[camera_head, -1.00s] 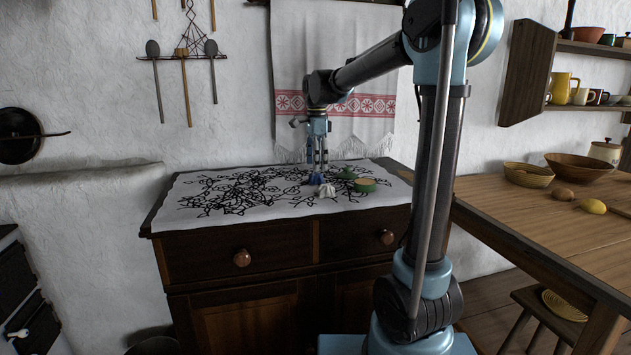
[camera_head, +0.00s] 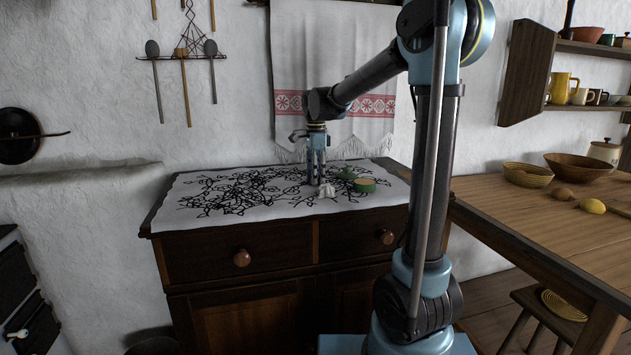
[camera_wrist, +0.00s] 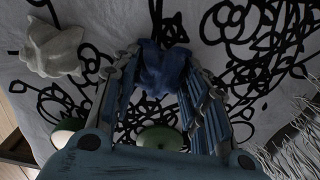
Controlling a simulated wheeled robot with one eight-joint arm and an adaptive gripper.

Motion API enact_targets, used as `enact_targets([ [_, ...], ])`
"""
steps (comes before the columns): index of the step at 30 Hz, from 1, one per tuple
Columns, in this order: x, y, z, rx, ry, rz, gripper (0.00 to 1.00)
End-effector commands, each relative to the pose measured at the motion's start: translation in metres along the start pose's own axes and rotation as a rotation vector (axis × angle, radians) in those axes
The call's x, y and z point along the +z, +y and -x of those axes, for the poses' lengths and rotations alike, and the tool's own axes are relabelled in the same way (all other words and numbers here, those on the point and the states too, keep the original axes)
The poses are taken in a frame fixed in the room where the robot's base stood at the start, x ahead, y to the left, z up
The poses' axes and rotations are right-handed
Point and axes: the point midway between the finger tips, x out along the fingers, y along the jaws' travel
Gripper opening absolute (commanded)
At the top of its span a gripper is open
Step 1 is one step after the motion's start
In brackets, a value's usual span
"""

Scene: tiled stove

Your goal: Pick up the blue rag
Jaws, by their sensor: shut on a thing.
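The blue rag (camera_wrist: 162,68) is a small crumpled bundle between my gripper's fingers in the wrist view. My gripper (camera_head: 317,180) is down at the dresser top and is shut on the rag. Its two fingers (camera_wrist: 160,85) also show on either side of the rag in the wrist view. In the head view the rag is hidden behind the fingers. Whether the rag touches the cloth below cannot be told.
A crumpled white rag (camera_head: 326,191) lies close to my gripper. A green bowl (camera_head: 365,185) and a green lid-like piece (camera_head: 347,173) are just right. The dresser (camera_head: 230,215) has a patterned white cloth, clear to the left. A wooden table (camera_head: 530,215) stands right.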

Motion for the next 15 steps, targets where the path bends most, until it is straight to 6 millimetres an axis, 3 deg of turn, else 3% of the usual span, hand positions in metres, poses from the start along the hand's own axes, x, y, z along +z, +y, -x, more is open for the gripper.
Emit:
enact_targets([
  [8,0.001,0.0,0.003,0.0,0.0,0.001,0.23],
  [15,0.001,0.0,0.035,0.0,0.0,0.001,0.23],
])
